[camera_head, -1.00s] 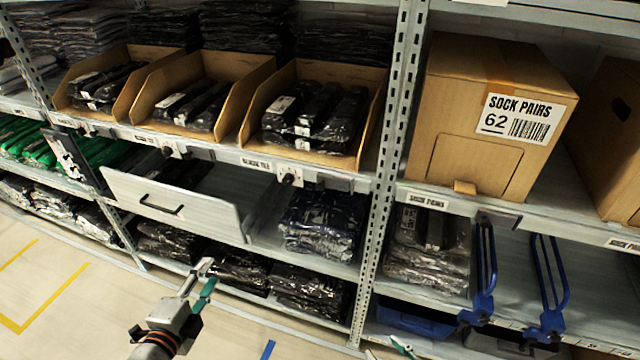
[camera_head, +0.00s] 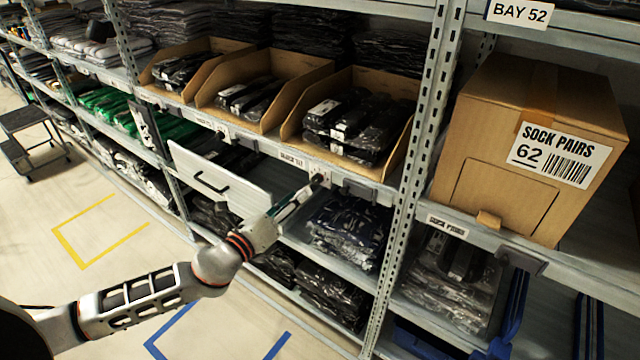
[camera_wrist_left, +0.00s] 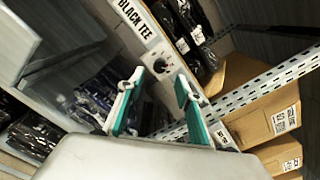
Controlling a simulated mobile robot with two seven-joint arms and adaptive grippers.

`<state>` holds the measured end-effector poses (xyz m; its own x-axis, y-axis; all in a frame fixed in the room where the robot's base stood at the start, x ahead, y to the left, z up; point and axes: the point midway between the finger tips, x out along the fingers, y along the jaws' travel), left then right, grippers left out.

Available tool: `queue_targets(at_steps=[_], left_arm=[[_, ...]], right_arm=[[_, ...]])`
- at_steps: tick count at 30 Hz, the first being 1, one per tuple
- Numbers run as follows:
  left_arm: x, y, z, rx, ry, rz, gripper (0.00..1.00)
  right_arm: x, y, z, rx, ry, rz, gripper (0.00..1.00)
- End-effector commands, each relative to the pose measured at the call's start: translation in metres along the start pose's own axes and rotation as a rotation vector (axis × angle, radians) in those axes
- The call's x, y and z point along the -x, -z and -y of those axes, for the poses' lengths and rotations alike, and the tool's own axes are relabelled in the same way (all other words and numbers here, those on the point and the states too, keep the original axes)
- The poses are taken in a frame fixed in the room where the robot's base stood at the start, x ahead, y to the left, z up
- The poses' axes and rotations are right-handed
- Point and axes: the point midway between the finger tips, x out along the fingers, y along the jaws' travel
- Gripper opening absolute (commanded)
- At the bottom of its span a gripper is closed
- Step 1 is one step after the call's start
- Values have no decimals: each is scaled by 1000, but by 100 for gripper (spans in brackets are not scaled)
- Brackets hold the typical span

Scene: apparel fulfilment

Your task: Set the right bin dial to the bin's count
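The right bin (camera_head: 312,98) is an open cardboard bin holding several black packed garments. Its dial (camera_head: 318,179) is a small dark knob on a light plate on the shelf edge below it. In the left wrist view the dial (camera_wrist_left: 161,65) shows a dark knob with marks around it, beside a "BLACK TEE" label (camera_wrist_left: 135,17). My left gripper (camera_head: 302,192) is at the shelf edge close to the dial. In the left wrist view its green-padded fingers (camera_wrist_left: 158,88) are open, with the dial ahead between them; no contact is visible. My right gripper is not in view.
Two similar bins stand to the left. An open drawer (camera_head: 215,183) with a dark handle sticks out below them. A perforated upright (camera_head: 425,140) and a "SOCK PAIRS 62" box (camera_head: 500,200) are to the right. The floor in front is clear.

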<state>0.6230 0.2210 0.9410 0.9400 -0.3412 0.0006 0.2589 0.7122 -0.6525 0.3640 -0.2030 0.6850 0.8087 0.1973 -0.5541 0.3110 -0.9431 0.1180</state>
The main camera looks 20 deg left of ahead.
Motion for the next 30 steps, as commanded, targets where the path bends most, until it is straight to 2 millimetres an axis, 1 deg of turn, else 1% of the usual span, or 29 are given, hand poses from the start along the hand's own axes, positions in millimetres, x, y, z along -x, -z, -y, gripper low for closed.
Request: queue_targets(at_steps=[1,6,12,17,24,25,26,27,29,30], left_arm=[[-8,-2,1,0,1,3,35],[-35,-2,2,3,1,3,35],[-59,0,0,4,-1,1,35],[-68,0,0,4,-1,0,35],[-68,0,0,5,-1,-1,35],[-68,0,0,5,-1,-1,33],[-68,0,0,5,-1,-1,25],[-68,0,0,5,-1,-1,14],[-68,0,0,5,-1,0,0],[-68,0,0,5,-1,0,0]], right_arm=[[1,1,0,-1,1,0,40],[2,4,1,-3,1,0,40],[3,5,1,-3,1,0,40],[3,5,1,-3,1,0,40],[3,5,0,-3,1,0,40],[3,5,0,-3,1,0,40],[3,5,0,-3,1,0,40],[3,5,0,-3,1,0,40],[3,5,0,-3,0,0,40],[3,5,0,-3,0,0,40]])
